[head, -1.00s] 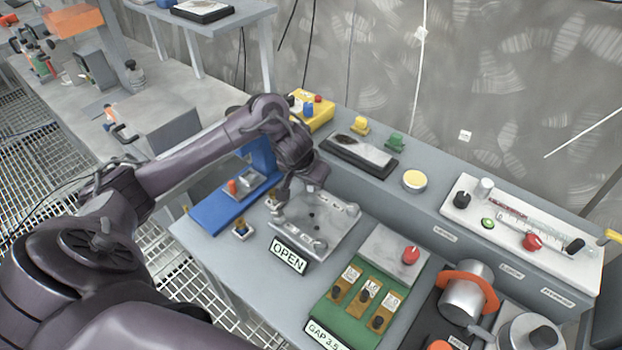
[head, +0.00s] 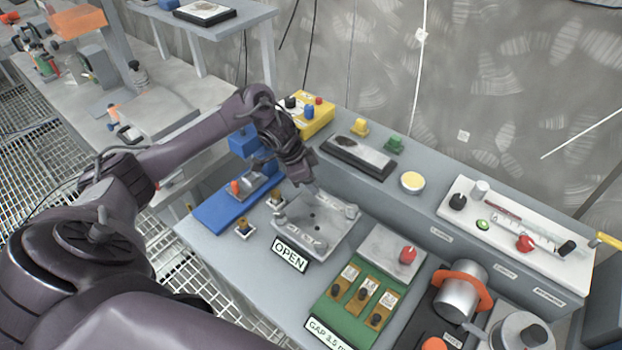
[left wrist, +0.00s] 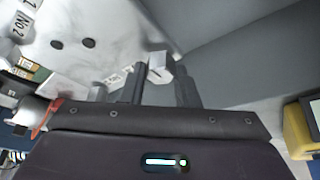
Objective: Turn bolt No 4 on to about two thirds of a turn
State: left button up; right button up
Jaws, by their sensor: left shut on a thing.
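The pale metal bolt plate (head: 326,226) lies on the bench, with bolts at its corners and dark holes in its middle. It also shows in the left wrist view (left wrist: 115,22). My left gripper (head: 312,188) points down at the plate's far corner. In the left wrist view, the dark fingers (left wrist: 160,82) stand on either side of a pale bolt head (left wrist: 157,62) and are shut on it. The mark beside this bolt is too unclear to read; a "No 2" mark shows at the far left. My right gripper is out of view.
An "OPEN" sign (head: 289,255) stands at the plate's front edge. A blue fixture (head: 222,211) is to the left, a green gap board (head: 350,307) to the front right. The raised grey ledge (head: 435,215) runs close behind the plate.

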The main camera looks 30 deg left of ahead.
pick_arm(q)
jog(key=m+g, duration=0.1)
jog(key=m, duration=0.1)
jog(key=shift+w+a+m+h, duration=0.1)
jog(key=shift+m+h, duration=0.2)
jog(key=shift+m, duration=0.1)
jog(key=shift+r+m+g, duration=0.1)
jog(key=shift+m+g, duration=0.2)
jog(key=shift+m, duration=0.6)
jog(key=m+g+p, duration=0.1)
jog(key=m, duration=0.1)
jog(key=m+p, duration=0.1)
jog(key=m, duration=0.1)
jog(key=shift+w+r+g, duration=0.15)
jog(key=shift+g, duration=0.25)
jog(key=shift+m+g+p, duration=0.5)
jog(key=shift+m+p, duration=0.4)
jog(key=shift+m, duration=0.7)
jog(key=shift+f, duration=0.2)
jog(key=o, duration=1)
jog(key=shift+p+v, duration=0.5)
jog(key=shift+v, duration=3.35)
